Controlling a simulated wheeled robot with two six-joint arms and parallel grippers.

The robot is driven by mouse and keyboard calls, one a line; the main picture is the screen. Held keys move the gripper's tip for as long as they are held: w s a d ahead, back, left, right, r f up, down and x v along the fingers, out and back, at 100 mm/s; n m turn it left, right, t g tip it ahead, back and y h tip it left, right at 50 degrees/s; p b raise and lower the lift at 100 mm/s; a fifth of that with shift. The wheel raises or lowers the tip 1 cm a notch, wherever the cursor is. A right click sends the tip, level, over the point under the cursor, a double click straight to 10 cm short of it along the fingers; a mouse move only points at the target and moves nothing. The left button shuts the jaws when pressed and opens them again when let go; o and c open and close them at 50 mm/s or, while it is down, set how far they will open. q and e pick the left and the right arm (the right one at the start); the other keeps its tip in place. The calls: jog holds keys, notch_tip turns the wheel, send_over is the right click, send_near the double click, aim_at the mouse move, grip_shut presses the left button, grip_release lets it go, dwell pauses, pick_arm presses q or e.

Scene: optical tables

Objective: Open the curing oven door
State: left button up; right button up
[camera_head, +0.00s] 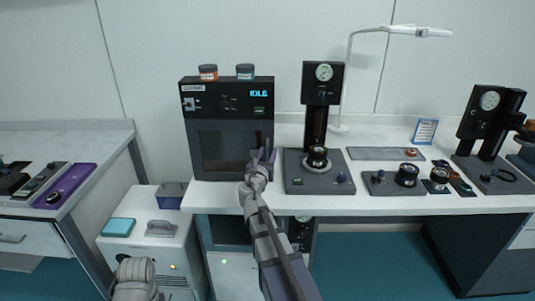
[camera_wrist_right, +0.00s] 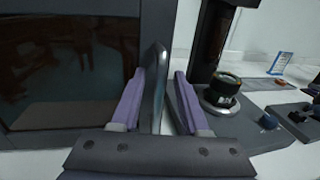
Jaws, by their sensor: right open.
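The curing oven (camera_head: 228,103) is a dark box at the left end of the white bench. Its display reads "IDLE". Its windowed door (camera_head: 219,150) looks shut; the window also shows in the right wrist view (camera_wrist_right: 70,70). The upright door handle (camera_wrist_right: 157,80) is a dark bar at the door's right side. My right gripper (camera_head: 263,157) is at the lower right of the door. In the right wrist view its purple fingers stand apart, one on each side of the handle, with a gap on the right side.
Two small jars (camera_head: 208,72) stand on the oven. A gauge press (camera_head: 317,158) stands close to the right of the oven and my gripper. More small instruments (camera_head: 407,176) lie further right. A white cabinet (camera_head: 150,245) stands below left.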

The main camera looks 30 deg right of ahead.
grip_shut()
dwell(0.4)
dwell(1.1)
